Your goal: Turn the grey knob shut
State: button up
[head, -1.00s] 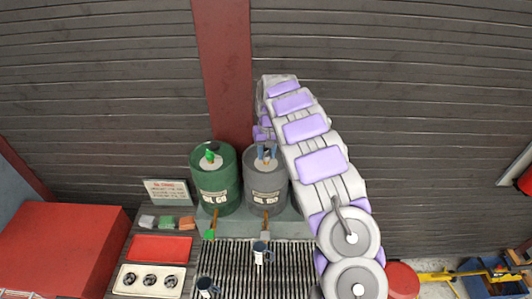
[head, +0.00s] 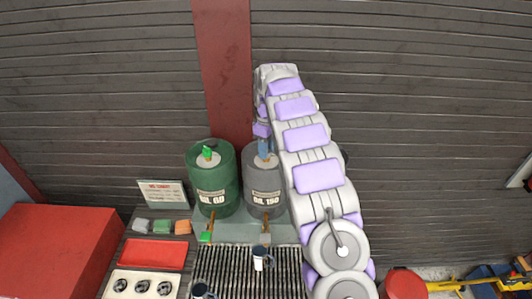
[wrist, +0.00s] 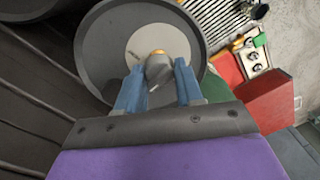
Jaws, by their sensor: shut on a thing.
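The grey drum (head: 264,187), labelled OIL 150, stands right of a green drum. In the wrist view, its round lid (wrist: 112,45) has a pale disc in the middle. The grey knob (wrist: 160,68) stands on that disc above a yellow-orange collar. My gripper (wrist: 160,84) reaches over the lid with a blue finger on each side of the knob and is shut on it. In the head view, my gripper (head: 264,148) is above the grey drum's top and hides the knob there.
The green drum (head: 212,180) with a green knob (head: 208,152) stands close on the left. A red box (head: 65,250) is at the left. The plank wall rises close behind.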

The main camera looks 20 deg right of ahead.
jog(key=n+b, duration=0.1)
jog(key=n, duration=0.3)
jog(key=shift+n+b, duration=0.3)
jog(key=shift+b, duration=0.05)
jog(key=shift+n+b, duration=0.45)
jog(key=shift+n, duration=1.05)
jog(key=shift+w+r, duration=0.1)
jog(key=o, duration=1)
jog(key=shift+w, duration=0.1)
jog(key=shift+d, duration=0.1)
jog(key=shift+r, duration=0.35)
jog(key=r+p, duration=0.6)
jog(key=r, duration=0.1)
jog(key=r+p, duration=0.3)
jog(key=r, duration=0.1)
jog(key=shift+w+d, duration=0.1)
jog(key=shift+w, duration=0.2)
